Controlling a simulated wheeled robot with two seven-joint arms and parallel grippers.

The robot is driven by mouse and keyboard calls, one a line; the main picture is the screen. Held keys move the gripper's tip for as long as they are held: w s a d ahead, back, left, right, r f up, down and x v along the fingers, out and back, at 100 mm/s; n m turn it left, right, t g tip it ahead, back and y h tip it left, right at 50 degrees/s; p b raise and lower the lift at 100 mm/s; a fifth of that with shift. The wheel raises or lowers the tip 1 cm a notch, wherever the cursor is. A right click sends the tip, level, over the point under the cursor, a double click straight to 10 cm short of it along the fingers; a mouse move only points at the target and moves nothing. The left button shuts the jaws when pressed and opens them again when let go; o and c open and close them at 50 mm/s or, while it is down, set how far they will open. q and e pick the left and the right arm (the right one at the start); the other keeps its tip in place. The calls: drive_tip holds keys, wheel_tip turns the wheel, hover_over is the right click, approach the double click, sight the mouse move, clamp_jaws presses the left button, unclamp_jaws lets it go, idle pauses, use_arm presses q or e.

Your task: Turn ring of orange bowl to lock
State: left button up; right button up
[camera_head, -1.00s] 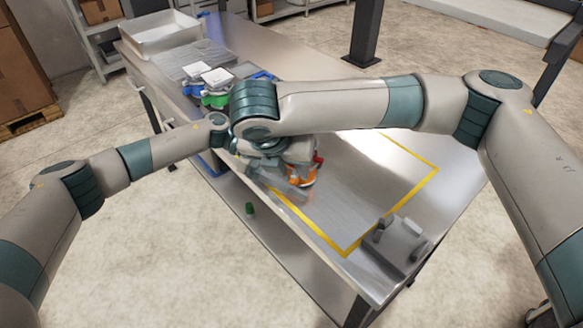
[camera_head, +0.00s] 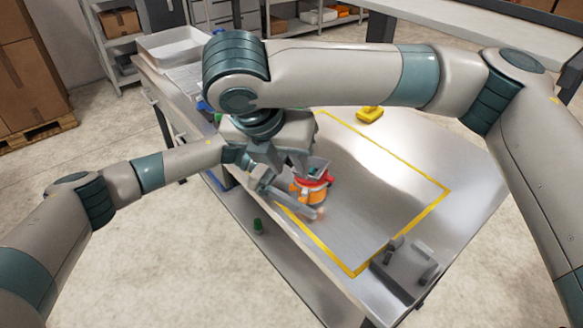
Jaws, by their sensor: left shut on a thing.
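The orange bowl (camera_head: 309,197) stands on the table near its front left edge, inside the yellow outline. A red ring (camera_head: 315,181) sits around its top, and a grey square part with dark contents shows above it. My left gripper (camera_head: 306,203) comes in low from the left and is shut on the orange bowl's side. My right gripper (camera_head: 287,160) points down from above, just left of the ring. Its fingers overlap the ring's left side, so I cannot tell whether they touch it or how far they are closed. The gripper bodies hide the bowl's left side.
A yellow object (camera_head: 369,115) lies at the back of the table. A grey fixture (camera_head: 404,263) stands at the front right corner. A white tray (camera_head: 172,47) is at the far left end. A small green item (camera_head: 258,226) is on the lower shelf. The table's middle right is clear.

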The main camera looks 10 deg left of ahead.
use_arm(q)
drive_tip(key=o, duration=0.9)
drive_tip(key=shift+w+a, duration=0.1)
drive_tip(key=shift+a, duration=0.05)
drive_tip(key=shift+w+a+r+b, duration=0.1)
drive_tip(key=shift+w+a+b, duration=0.05)
drive_tip(key=shift+a+b, duration=0.35)
drive_tip(key=b+v, duration=0.5)
drive_tip(key=v, duration=0.9)
drive_tip(key=shift+w+a+r, duration=0.1)
drive_tip(key=shift+w+a, duration=0.1)
drive_tip(key=shift+a, duration=0.1)
drive_tip(key=shift+w+a+r, duration=0.15)
drive_tip(key=shift+a+r, duration=0.1)
drive_tip(key=shift+a, duration=0.4)
drive_tip(key=shift+r, duration=0.1)
